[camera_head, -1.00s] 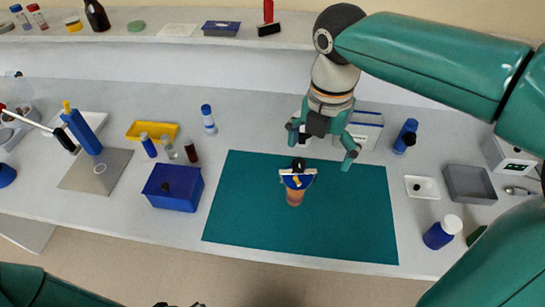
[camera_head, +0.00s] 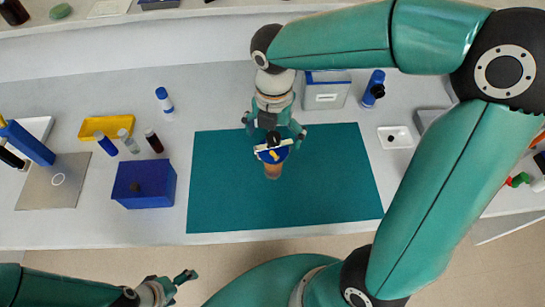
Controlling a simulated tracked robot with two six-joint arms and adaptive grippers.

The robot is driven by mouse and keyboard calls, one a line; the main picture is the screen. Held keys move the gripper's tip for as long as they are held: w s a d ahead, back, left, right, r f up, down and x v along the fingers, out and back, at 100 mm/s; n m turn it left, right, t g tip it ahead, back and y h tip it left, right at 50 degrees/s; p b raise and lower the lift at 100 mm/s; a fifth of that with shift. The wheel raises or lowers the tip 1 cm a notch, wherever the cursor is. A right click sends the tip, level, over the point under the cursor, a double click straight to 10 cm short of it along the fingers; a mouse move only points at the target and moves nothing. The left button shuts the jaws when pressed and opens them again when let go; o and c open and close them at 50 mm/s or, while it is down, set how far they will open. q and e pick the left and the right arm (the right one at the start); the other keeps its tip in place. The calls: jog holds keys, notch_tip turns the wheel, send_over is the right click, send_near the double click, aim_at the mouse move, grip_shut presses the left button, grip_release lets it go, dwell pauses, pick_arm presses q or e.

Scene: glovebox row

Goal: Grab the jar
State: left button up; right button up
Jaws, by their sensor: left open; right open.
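My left gripper (camera_head: 178,283) is open and empty at the bottom edge, in front of the bench and away from the jar.
A blue box (camera_head: 145,182) stands left of the mat, with a yellow tray (camera_head: 105,127) and small bottles behind it. A white box (camera_head: 326,92) and a blue bottle (camera_head: 374,85) stand behind the mat. The mat around the jar is clear.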

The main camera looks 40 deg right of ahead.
aim_at(273, 148)
jog(key=shift+w+f+p, duration=0.1)
jog(key=shift+f+p, duration=0.3)
jog(key=shift+f, duration=2.4)
jog(key=c, duration=1.5)
